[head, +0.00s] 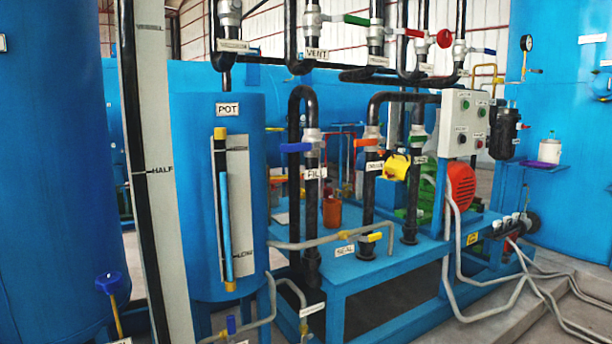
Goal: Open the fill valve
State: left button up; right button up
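The fill valve is on a black vertical pipe in the middle of the head view, with a grey metal body (312,138). Its blue lever handle (296,147) sticks out to the left, level and crosswise to the pipe. A white label reading FILL (314,173) sits just below it. Neither of my grippers shows in this view.
A blue tank labelled POT (228,110) with a level tube stands left of the valve. An orange-handled valve (368,142) is on the pipe to the right. A control box (467,124) and a red round motor cover (460,187) are farther right. Grey hoses lie at lower right.

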aim_at(288, 148)
jog(key=i+l, duration=0.2)
jog(key=l, duration=0.15)
jog(key=i+l, duration=0.15)
jog(key=l, duration=0.15)
jog(key=i+l+z, duration=0.1)
jog(key=l, duration=0.25)
jog(key=i, duration=0.1)
